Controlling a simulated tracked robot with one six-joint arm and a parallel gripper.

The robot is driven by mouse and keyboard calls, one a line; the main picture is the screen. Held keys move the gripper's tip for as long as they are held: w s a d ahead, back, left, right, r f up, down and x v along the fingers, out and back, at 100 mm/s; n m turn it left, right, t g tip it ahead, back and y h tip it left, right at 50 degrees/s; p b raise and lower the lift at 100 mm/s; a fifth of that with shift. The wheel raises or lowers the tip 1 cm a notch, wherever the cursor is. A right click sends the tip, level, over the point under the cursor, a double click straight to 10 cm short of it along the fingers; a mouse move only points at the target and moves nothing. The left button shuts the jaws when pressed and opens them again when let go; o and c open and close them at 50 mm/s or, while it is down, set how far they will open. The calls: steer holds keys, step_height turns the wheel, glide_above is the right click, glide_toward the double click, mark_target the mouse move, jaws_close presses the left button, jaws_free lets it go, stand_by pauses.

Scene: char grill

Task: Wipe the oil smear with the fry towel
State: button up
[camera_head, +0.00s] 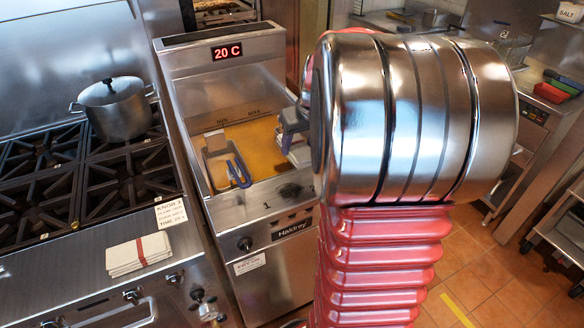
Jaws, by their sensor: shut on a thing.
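A folded white towel with a red stripe (138,254) lies flat on the front ledge of the stove; I cannot tell whether it is the fry towel. Dark marks (290,190) show on the fryer's front rim; I cannot tell whether they are the oil smear. My gripper (290,138) shows only in part over the right side of the fryer vat, with my arm covering the rest. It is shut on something. A light grey piece shows just below it, but I cannot make out what is held. The gripper is apart from the striped towel.
The fryer (205,62) reads 20 C and holds yellowish oil, with a blue-handled item (237,172) at the vat's left. A lidded pot (118,110) stands on the stove grates at left. Red and green containers (552,90) stand on the right counter. Tiled floor lies at lower right.

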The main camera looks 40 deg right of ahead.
steer(key=s+a, duration=0.6)
steer(key=a, duration=0.1)
steer(key=shift+s+a, duration=0.3)
steer(key=shift+s, duration=0.1)
steer(key=shift+f, duration=0.1)
